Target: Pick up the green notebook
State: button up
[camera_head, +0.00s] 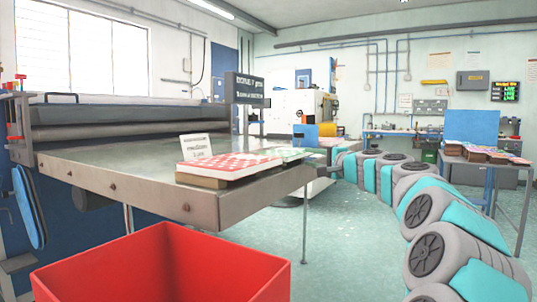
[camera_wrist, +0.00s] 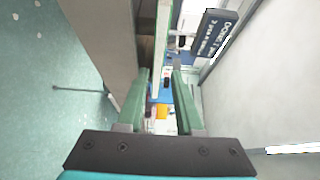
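The green notebook (camera_head: 292,154) shows as a pale green patterned cover near the table's right corner, behind the red-and-white notebook (camera_head: 228,166). My gripper (camera_head: 322,150) is at that corner, just right of the green notebook; its fingers are small and hard to make out in the head view. In the wrist view my gripper (camera_wrist: 161,73) has its two green fingers apart. A thin pale green and white edge (camera_wrist: 163,40), likely the green notebook, lies between their lines, near the left finger. I cannot tell whether they touch. The gap otherwise looks empty.
The notebooks lie on a grey metal table (camera_head: 120,177) with a white sign (camera_head: 196,146). A red bin (camera_head: 165,262) stands in front. Another table at right holds several stacked notebooks (camera_head: 480,153).

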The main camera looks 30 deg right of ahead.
aim_at(289, 151)
jog(key=w, duration=0.6)
jog(key=shift+p, duration=0.4)
jog(key=shift+w+a+f+p, duration=0.15)
jog(key=shift+w+p, duration=0.1)
jog(key=shift+w, duration=1.3)
jog(key=shift+w+a+f+p, duration=0.1)
jog(key=shift+w+p, duration=0.15)
jog(key=shift+w, duration=1.25)
jog(key=shift+r, duration=0.1)
grip_shut()
